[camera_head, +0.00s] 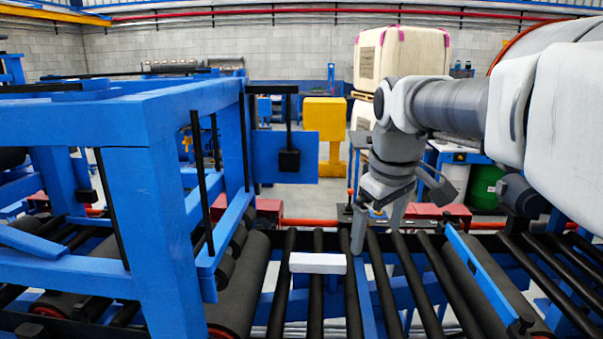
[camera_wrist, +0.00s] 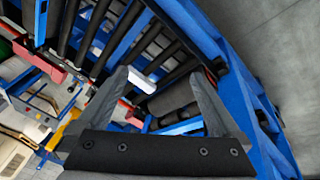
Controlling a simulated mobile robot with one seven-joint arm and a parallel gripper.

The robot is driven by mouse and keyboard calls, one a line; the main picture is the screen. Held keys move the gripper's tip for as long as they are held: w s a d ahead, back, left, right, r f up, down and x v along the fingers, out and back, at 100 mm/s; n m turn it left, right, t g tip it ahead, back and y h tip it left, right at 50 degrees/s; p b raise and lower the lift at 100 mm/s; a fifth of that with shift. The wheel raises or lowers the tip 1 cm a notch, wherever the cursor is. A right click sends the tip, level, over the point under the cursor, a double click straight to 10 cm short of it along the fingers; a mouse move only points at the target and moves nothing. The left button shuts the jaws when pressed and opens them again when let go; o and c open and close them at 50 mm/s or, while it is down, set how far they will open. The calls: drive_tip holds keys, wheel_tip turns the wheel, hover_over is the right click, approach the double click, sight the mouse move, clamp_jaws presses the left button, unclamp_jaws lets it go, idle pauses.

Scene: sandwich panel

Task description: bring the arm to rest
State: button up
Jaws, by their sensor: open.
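My gripper (camera_head: 378,238) is open and empty above the black roller conveyor (camera_head: 318,262), with its fingers pointing down. My arm comes in from the right side of the head view. A white block (camera_head: 317,263) lies across the rollers to the left of my gripper, apart from the fingers. In the wrist view my gripper's two fingers (camera_wrist: 160,95) are spread wide. The white block (camera_wrist: 144,77) shows between them, farther off on the rollers.
A large blue frame (camera_head: 160,190) stands over the rollers at the left. A blue bar (camera_head: 483,277) crosses the rollers at the right. A yellow post (camera_head: 325,120), a pale wrapped stack (camera_head: 385,58) and a green drum (camera_head: 487,187) stand behind the conveyor.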

drive_tip(key=s+f+m+t, duration=0.1)
drive_tip(key=s+f+m, duration=0.2)
drive_tip(key=s, duration=0.6)
drive_tip(key=s+d+f+m+t, duration=0.1)
drive_tip(key=s+f+m, duration=0.2)
drive_tip(key=s, duration=0.7)
wheel_tip(320, 180, down, 2)
drive_tip(key=shift+s+d+f+m, duration=0.1)
drive_tip(key=shift+s+d+m, duration=0.05)
drive_tip(key=shift+m, duration=0.25)
